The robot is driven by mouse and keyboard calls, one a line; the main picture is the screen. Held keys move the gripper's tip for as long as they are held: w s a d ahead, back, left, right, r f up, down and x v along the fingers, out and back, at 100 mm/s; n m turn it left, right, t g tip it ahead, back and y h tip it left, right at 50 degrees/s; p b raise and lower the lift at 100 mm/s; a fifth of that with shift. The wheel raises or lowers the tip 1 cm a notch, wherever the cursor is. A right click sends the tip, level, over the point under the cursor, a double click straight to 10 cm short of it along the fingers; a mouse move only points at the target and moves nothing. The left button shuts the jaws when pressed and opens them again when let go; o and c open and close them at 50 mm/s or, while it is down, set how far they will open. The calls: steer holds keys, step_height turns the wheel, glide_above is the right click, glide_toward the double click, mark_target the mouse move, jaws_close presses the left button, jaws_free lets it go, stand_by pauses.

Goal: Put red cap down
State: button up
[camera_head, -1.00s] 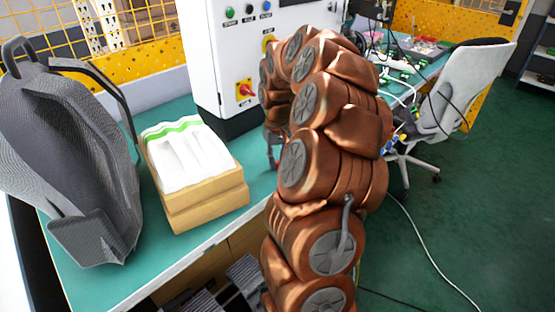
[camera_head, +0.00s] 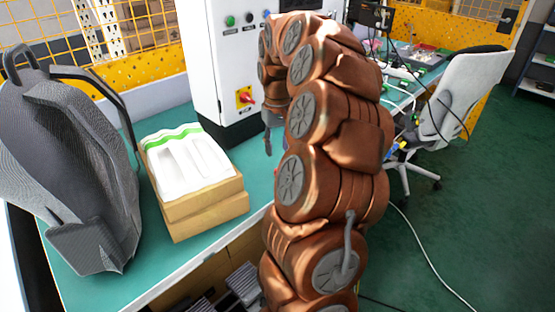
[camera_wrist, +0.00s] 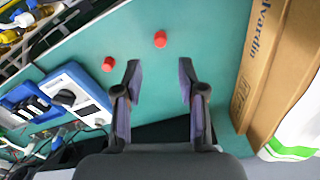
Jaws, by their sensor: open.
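Two small red caps lie on the teal table in the wrist view. One red cap (camera_wrist: 160,39) is ahead of my gripper (camera_wrist: 160,75), roughly in line with the gap between its fingers. The other red cap (camera_wrist: 109,63) is to the left, outside the left finger and near a blue-and-white device. My gripper is open, with nothing between the fingers, and appears above the table. In the head view, my gripper (camera_head: 268,140) shows only partly beside the white cabinet; my arm hides the area behind it. I cannot make out the caps there.
Cardboard boxes (camera_head: 205,208) with a white-green package (camera_head: 185,165) on top stand left of my arm. A grey backpack (camera_head: 75,175) is farther left. A white control cabinet (camera_head: 225,75) stands behind. The blue-and-white device (camera_wrist: 75,95) and cables lie left in the wrist view.

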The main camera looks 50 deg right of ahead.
steer(key=shift+r, duration=2.15)
